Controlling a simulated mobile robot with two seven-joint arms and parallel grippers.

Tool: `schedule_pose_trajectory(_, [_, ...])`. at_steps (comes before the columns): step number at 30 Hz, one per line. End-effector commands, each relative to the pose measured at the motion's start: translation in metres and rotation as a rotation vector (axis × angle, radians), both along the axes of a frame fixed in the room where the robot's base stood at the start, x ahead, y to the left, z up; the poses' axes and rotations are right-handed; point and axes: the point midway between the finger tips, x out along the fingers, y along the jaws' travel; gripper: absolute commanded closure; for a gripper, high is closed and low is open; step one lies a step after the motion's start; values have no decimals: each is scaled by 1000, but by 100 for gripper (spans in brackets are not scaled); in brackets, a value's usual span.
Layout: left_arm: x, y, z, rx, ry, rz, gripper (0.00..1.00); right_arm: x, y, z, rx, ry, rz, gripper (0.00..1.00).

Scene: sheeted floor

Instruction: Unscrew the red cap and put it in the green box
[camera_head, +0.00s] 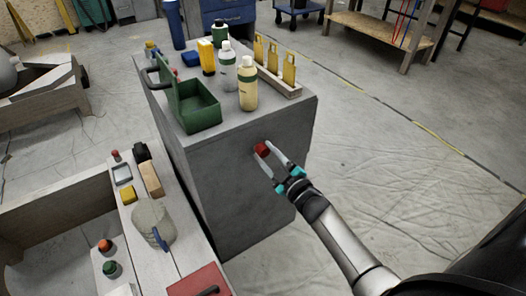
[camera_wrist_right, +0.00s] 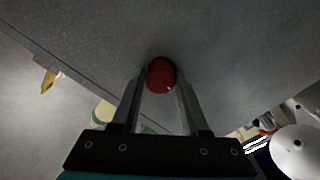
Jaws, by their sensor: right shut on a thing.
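The red cap (camera_head: 262,149) is at the near side face of the grey block, below its top edge. It also shows in the right wrist view (camera_wrist_right: 161,75), between the two fingers. My right gripper (camera_head: 266,154) is shut on the cap, with a finger on each side of it. Whether the cap touches the face or stands slightly off it, I cannot tell. The green box (camera_head: 200,117) stands on top of the block, to the left of the cap, with its lid raised and its inside looking empty. My left gripper is not in view.
On the grey block (camera_head: 225,195) stand a pale yellow bottle (camera_head: 248,88), a white-grey bottle (camera_head: 227,70) and a rack with yellow tags (camera_head: 274,62), near the green box. A low bench (camera_head: 165,190) with small items lies at the left. Floor to the right is clear.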

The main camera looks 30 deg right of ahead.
Motion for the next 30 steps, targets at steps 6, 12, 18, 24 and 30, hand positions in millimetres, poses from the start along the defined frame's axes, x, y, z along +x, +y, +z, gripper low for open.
schedule_pose_trajectory(6, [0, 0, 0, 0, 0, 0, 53, 0, 0, 0, 3, 0, 0, 39])
schedule_pose_trajectory(12, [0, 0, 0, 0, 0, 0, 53, 0, 0, 0, 4, 0, 0, 21])
schedule_pose_trajectory(18, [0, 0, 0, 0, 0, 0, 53, 0, 0, 0, 4, 1, -1, 28])
schedule_pose_trajectory(24, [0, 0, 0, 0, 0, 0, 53, 0, 0, 0, 4, 0, 0, 31])
schedule_pose_trajectory(30, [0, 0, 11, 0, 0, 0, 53, 0, -1, 3, 140, 14, -1, 31])
